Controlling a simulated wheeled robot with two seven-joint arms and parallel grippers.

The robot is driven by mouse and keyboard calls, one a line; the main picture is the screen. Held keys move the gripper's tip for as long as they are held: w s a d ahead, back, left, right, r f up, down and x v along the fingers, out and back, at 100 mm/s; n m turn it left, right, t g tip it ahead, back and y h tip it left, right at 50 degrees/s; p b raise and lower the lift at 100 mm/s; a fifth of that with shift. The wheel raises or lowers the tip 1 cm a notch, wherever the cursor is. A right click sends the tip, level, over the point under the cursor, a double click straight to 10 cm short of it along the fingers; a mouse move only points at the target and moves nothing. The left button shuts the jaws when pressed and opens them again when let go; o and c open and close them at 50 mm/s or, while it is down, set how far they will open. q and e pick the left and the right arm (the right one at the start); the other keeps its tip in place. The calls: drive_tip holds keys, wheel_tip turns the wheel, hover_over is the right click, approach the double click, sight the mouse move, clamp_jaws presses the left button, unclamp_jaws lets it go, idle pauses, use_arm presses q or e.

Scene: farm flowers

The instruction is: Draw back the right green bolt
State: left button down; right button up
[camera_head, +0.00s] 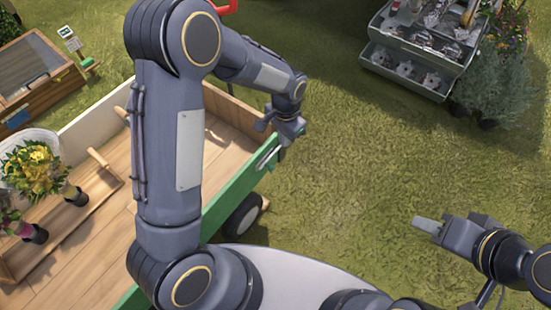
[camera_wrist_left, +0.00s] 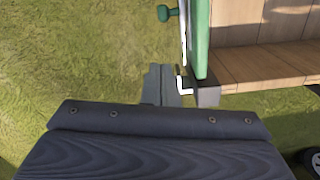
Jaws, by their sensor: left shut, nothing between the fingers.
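A green bolt knob (camera_wrist_left: 168,13) sticks out from the outer face of the green side board (camera_wrist_left: 199,40) in the left wrist view. A thin white metal strip with a hooked end (camera_wrist_left: 183,84) runs along that board near a dark corner piece. My left gripper (camera_wrist_left: 160,84) is shut and empty, just left of the hooked end and below the knob in the picture; I cannot tell whether it touches the metal. In the head view my left gripper (camera_head: 292,130) is by the far end of the green board (camera_head: 235,192). My right gripper (camera_head: 428,225) is over the grass, away from the cart.
The wooden cart bed (camera_head: 110,250) holds a bucket of yellow flowers (camera_head: 35,165) and dark pots. A wheel (camera_head: 243,215) shows beside the green board. A grey display stand (camera_head: 415,60) is at the back right. Open grass lies right of the cart.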

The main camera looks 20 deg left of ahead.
use_arm(q)
wheel_tip(320, 180, down, 8)
drive_tip(key=s+a, duration=0.1)
drive_tip(key=s, duration=0.1)
drive_tip(key=shift+s+a, duration=0.25)
drive_tip(key=shift+a, duration=0.05)
